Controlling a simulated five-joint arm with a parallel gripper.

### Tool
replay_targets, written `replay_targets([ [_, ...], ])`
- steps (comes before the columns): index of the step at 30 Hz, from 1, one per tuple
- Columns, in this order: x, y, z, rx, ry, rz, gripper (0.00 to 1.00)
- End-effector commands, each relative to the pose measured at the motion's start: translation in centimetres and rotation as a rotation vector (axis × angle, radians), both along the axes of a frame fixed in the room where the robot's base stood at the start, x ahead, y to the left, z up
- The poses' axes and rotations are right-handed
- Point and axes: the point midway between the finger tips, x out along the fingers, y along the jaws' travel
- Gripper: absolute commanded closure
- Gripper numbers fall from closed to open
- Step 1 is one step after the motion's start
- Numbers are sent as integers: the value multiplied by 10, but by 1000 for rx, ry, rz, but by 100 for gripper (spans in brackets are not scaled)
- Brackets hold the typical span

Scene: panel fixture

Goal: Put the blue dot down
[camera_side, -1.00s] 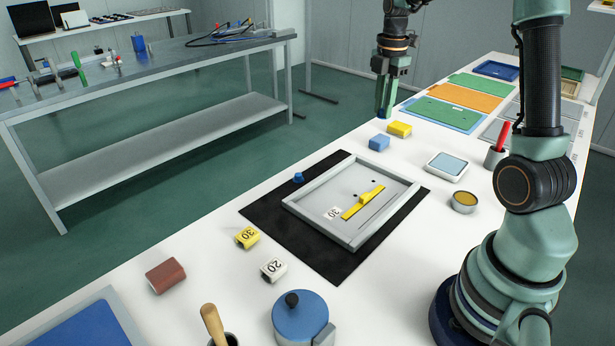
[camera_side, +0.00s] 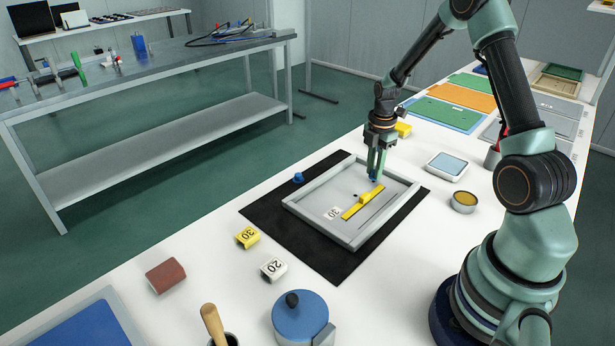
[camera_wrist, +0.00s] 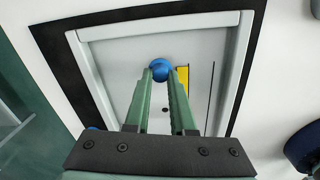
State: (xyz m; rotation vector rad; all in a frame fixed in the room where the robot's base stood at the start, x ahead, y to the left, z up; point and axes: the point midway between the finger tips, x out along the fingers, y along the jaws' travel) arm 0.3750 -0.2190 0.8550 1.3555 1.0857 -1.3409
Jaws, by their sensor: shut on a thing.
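My gripper (camera_side: 375,177) is shut on a blue dot (camera_wrist: 161,69), a small round blue piece that shows between the fingertips in the wrist view. In the side view the fingertips are over the far end of the grey framed panel (camera_side: 322,219). I cannot tell whether the dot touches the panel. A yellow bar with a raised handle (camera_side: 362,202) lies on the panel, close to the fingertips. A label reading 30 (camera_side: 333,213) is at its near end. A second blue piece (camera_side: 298,177) sits on the black mat, left of the frame.
The panel lies on a black mat (camera_side: 330,268). Yellow 30 (camera_side: 247,237) and white 20 (camera_side: 273,269) blocks sit in front. A blue-topped tray (camera_side: 447,164) and a round tin (camera_side: 464,201) stand to the right. A yellow block (camera_side: 403,130) is behind my gripper.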

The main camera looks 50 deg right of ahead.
Motion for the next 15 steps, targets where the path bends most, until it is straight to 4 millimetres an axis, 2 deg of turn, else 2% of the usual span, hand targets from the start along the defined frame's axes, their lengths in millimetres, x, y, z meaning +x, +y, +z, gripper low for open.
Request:
replay_targets([
  [3, 0, 0, -11, 0, 1, 0, 100],
  [14, 0, 0, -14, 0, 0, 0, 100],
  [15, 0, 0, -14, 0, 0, 0, 62],
])
